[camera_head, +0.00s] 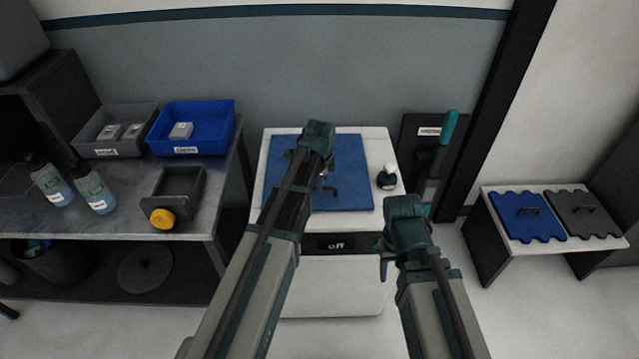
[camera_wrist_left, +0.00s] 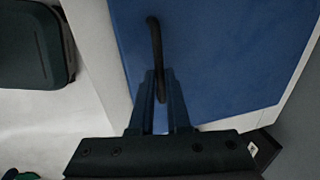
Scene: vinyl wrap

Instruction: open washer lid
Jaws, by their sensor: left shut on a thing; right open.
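The washer (camera_head: 345,285) is a white box with a dark panel reading "OFF" on its front. Its blue lid (camera_head: 352,150) lies flat on top and appears closed. The lid's dark handle (camera_head: 331,191) shows just beside my left gripper (camera_head: 322,172). In the left wrist view my left gripper (camera_wrist_left: 160,82) is shut on the handle (camera_wrist_left: 155,40), over the blue lid (camera_wrist_left: 220,50). My right gripper (camera_head: 384,258) is open and empty, in front of the washer's right side, apart from the lid.
A small dark bottle with a white cap (camera_head: 387,178) stands on the washer top, right of the lid. A metal table (camera_head: 125,210) with a blue bin (camera_head: 222,125) and bottles is at left. A low bench (camera_head: 490,245) with blue and grey panels is at right.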

